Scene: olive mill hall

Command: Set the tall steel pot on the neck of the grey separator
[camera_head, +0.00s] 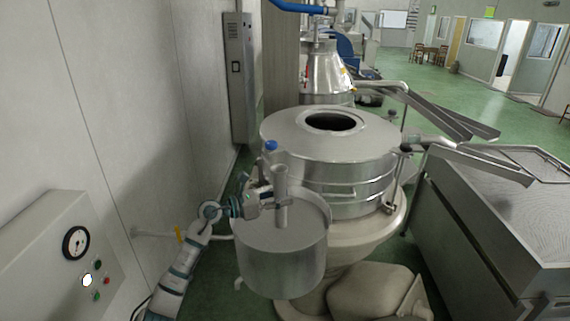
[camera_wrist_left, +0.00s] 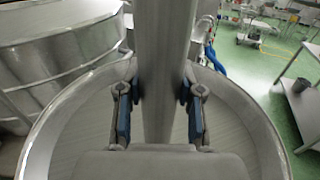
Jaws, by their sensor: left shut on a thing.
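The tall steel pot (camera_head: 280,255) is a wide cylinder with a thin upright post (camera_head: 281,200) rising from its middle. It hangs upright at the front left of the grey separator (camera_head: 285,145), lower than the separator's top; I cannot tell whether they touch. The separator's neck is a round dark opening (camera_head: 333,122) in its flat top, with nothing on it. My left gripper (camera_head: 268,198) is shut on the pot's post. In the left wrist view the post (camera_wrist_left: 163,70) stands between its blue finger pads, with the pot's rim (camera_wrist_left: 52,125) around. My right gripper is not in view.
A grey control box (camera_head: 45,250) with a gauge stands at the left by the wall. A large steel tank (camera_head: 490,230) and sloping chutes (camera_head: 450,115) are at the right. A second separator (camera_head: 327,75) stands behind. Open green floor lies beyond.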

